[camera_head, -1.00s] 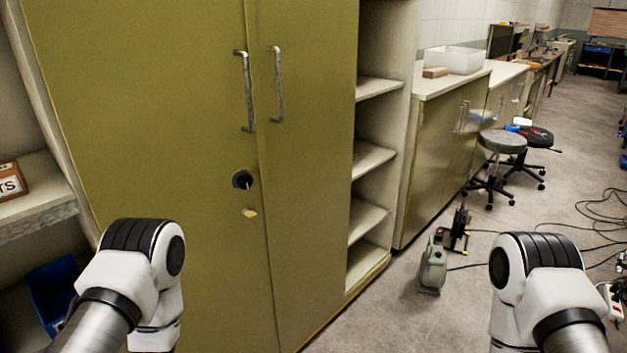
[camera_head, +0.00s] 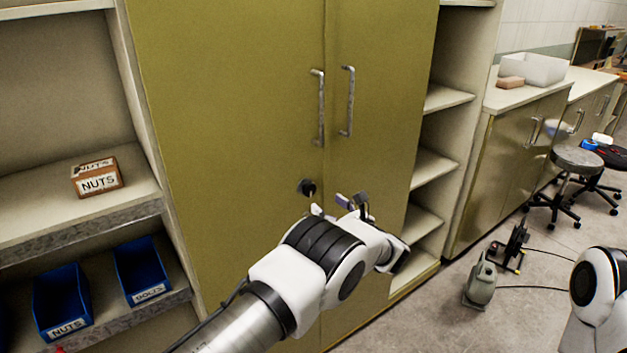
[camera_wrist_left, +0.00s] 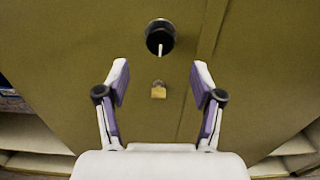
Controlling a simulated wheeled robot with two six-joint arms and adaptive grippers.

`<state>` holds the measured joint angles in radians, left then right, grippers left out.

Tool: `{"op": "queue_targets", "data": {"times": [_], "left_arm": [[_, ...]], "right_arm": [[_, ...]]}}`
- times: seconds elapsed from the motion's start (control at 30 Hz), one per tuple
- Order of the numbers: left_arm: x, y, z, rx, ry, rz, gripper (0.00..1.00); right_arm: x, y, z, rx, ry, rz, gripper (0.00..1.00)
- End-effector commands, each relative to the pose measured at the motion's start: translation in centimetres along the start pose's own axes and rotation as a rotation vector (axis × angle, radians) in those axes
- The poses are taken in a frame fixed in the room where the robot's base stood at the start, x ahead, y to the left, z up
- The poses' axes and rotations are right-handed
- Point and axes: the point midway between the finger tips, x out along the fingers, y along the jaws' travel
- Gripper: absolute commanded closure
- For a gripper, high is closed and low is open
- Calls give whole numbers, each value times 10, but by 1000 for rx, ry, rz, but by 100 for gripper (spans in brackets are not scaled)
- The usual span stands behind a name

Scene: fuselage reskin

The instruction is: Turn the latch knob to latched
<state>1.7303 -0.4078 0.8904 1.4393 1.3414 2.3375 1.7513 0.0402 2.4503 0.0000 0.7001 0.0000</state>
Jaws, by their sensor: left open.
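The black round latch knob (camera_head: 307,187) sits on the left door of the olive cabinet (camera_head: 230,110), below the door handles. In the left wrist view the knob (camera_wrist_left: 160,37) shows at top centre with a pale, roughly vertical bar on it. A small yellow tag (camera_wrist_left: 158,90) is below it on the door. My left gripper (camera_head: 331,204) is just below and right of the knob in the head view. In the left wrist view its two fingers (camera_wrist_left: 160,76) are spread wide and empty, with the knob beyond and above the tips. My right gripper is out of view.
Two metal handles (camera_head: 319,108) and (camera_head: 347,102) stand out above the knob. Open shelves with a nuts box (camera_head: 97,180) and blue bins (camera_head: 141,270) are at left. At right are a low counter (camera_head: 505,150), stools (camera_head: 577,160) and a grey-green canister (camera_head: 480,284) on the floor.

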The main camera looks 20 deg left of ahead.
Motion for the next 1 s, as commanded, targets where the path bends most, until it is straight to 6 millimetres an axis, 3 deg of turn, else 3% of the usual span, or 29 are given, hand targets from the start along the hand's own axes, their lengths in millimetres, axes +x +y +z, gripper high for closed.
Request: {"op": "queue_targets", "data": {"times": [0.27, 0.33, 0.5, 0.83, 0.87, 1.0], "left_arm": [[23, -1, -10, -7, -1, 0, 33], [37, -1, 0, -5, 4, 1, 33], [67, -2, 0, -4, 2, -1, 33], [77, -2, 0, -1, 1, -2, 33], [77, -2, 0, -1, 1, -3, 40], [77, -2, 0, -1, 1, -3, 90]], "right_arm": [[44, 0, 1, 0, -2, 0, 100], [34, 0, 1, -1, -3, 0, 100], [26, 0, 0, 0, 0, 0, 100], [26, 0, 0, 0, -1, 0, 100], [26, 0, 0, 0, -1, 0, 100], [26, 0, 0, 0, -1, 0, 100]]}}
